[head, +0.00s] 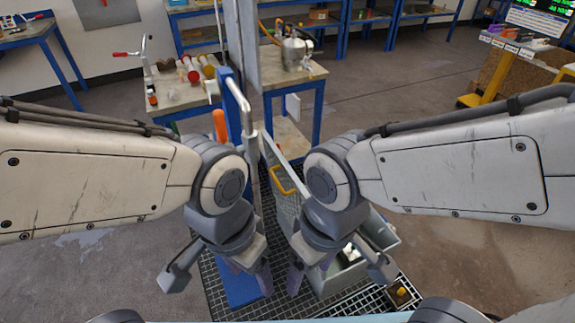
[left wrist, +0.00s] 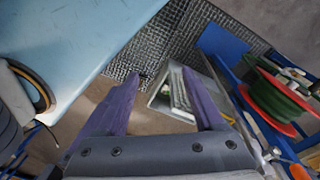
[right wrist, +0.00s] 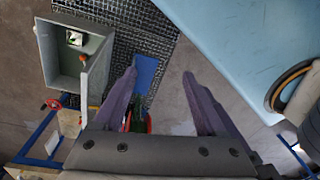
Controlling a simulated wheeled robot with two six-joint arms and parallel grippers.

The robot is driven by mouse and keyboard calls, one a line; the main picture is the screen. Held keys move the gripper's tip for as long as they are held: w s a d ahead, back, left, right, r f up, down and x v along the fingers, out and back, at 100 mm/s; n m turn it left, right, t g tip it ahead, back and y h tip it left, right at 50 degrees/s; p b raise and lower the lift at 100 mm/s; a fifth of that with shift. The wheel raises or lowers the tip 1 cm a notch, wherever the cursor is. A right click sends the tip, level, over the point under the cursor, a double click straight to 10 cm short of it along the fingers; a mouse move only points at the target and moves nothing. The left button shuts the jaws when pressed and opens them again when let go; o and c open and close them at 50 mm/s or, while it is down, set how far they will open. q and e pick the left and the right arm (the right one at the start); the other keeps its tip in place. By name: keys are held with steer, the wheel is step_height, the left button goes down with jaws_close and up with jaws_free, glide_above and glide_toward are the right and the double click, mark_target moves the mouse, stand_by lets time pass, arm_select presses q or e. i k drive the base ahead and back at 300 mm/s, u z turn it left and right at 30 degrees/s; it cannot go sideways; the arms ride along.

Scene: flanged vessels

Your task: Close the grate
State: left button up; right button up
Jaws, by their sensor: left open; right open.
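My left gripper (head: 250,272) is open and empty, to the left of the panel's lower part. My right gripper (head: 310,270) is open and empty, to its right. My arms hide part of the panel and its hinge line.
A blue mat (right wrist: 146,72) lies on the grating. A red-flanged reel (left wrist: 268,108) is close to the left.

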mark_target(289, 192)
steer(key=u, duration=0.05)
steer(key=k, duration=0.5)
steer(key=z, duration=0.8)
steer(key=i, duration=0.8)
steer(key=u, duration=0.9)
